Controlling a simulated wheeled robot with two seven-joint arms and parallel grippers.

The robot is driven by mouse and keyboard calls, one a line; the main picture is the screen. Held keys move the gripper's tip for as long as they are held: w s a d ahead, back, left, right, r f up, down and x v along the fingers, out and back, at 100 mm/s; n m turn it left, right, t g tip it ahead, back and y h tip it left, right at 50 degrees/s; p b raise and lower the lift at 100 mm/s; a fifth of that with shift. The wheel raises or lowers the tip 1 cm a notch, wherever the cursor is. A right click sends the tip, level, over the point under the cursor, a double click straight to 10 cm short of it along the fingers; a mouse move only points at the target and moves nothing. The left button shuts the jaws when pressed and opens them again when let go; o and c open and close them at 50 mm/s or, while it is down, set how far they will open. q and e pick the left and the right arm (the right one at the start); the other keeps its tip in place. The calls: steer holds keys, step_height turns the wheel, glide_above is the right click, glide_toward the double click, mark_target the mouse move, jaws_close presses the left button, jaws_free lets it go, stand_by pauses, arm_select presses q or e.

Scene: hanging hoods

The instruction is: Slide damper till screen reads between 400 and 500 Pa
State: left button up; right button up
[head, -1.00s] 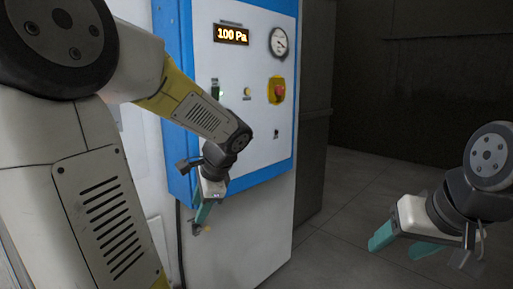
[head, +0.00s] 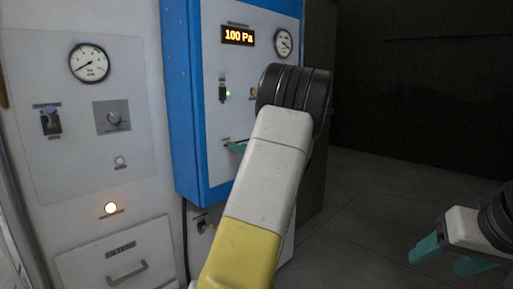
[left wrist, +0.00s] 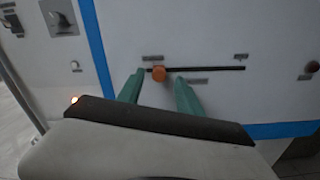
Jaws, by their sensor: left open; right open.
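The screen (head: 238,36) on the blue-framed panel reads 100 Pa in the head view. In the left wrist view, the damper's orange knob (left wrist: 159,74) sits near the left end of a dark horizontal slot (left wrist: 215,69). My left gripper (left wrist: 160,78) is open, with one teal fingertip on each side of the knob; I cannot tell whether either touches it. In the head view my left arm hides the knob and most of that gripper; a teal fingertip (head: 237,147) shows. My right gripper (head: 450,254) is open and empty at the lower right, away from the panel.
A round gauge (head: 284,43) is beside the screen, and a green-lit switch (head: 224,92) is below it. The left cabinet has another gauge (head: 89,62), a grey knob (head: 113,117), a lit lamp (head: 110,208) and a drawer handle (head: 127,273). Floor at right is clear.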

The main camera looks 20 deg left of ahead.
arm_select(q)
steer(key=shift+x, duration=1.5)
jaws_close()
